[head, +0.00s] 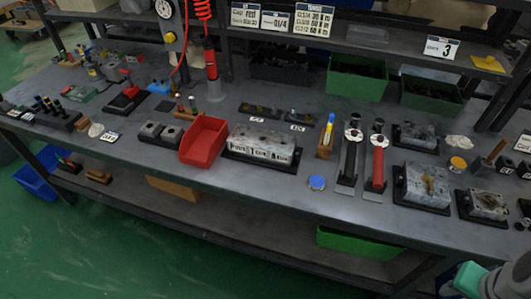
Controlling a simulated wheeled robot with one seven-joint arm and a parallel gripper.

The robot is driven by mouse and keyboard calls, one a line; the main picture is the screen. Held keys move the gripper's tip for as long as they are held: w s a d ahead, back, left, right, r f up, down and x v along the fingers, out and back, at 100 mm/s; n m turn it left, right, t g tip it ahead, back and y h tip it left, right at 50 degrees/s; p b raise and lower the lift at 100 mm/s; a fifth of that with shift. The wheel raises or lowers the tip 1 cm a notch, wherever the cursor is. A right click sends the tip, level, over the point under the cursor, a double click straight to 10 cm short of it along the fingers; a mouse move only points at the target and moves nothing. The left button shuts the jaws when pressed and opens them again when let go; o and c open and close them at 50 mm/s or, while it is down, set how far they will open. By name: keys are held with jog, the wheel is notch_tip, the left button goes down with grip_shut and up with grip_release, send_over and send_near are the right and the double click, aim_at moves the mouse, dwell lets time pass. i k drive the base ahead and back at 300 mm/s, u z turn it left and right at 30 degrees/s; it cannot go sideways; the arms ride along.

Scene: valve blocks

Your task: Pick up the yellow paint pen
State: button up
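A slim upright pen with a yellow body (327,133) and a blue upper part stands in a small wooden holder (323,151) on the workbench, right of centre in the head view. It is too small to tell whether the blue part is its cap or a second pen behind it. My gripper is not in view. Only a teal and pale piece of my arm shows at the bottom right corner, well apart from the pen.
Just left of the holder is a grey metal block (262,143) on a black base, then a red bin (204,140). To its right stand a black-handled tool (348,160) and a red-handled tool (377,166). A blue round lid (317,183) lies in front. A shelf (360,45) overhangs the back.

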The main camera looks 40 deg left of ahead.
aim_at(327, 132)
jog(key=u, duration=1.3)
jog(key=i, duration=0.8)
jog(key=u, duration=0.2)
jog(key=k, duration=0.4)
jog(key=u, duration=1.3)
jog(key=i, duration=0.65)
jog(key=u, duration=0.65)
